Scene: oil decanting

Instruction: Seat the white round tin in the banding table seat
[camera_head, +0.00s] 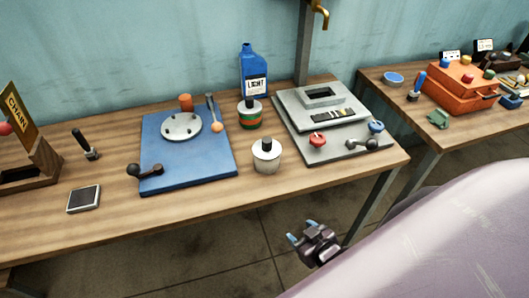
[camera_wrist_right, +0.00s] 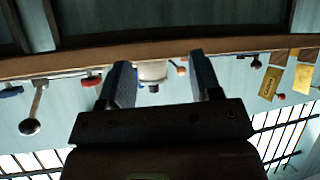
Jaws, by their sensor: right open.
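The white round tin (camera_head: 267,160) with a dark cap stands upright on the wooden table near its front edge. A round grey disc with dark studs (camera_head: 181,126), which looks like the banding table seat, lies on a blue board (camera_head: 215,165) left of the tin; nothing stands on it. My right gripper (camera_head: 302,231) is open and empty, in front of and below the table edge, apart from the tin. In the right wrist view, which looks upside down, the tin (camera_wrist_right: 152,71) appears beyond and between the open fingers (camera_wrist_right: 159,62). My left gripper is not in view.
A grey fixture (camera_head: 310,120) with a red knob (camera_head: 317,139) is at right. The blue board carries a dark lever (camera_head: 146,170). Bare wood lies around the tin.

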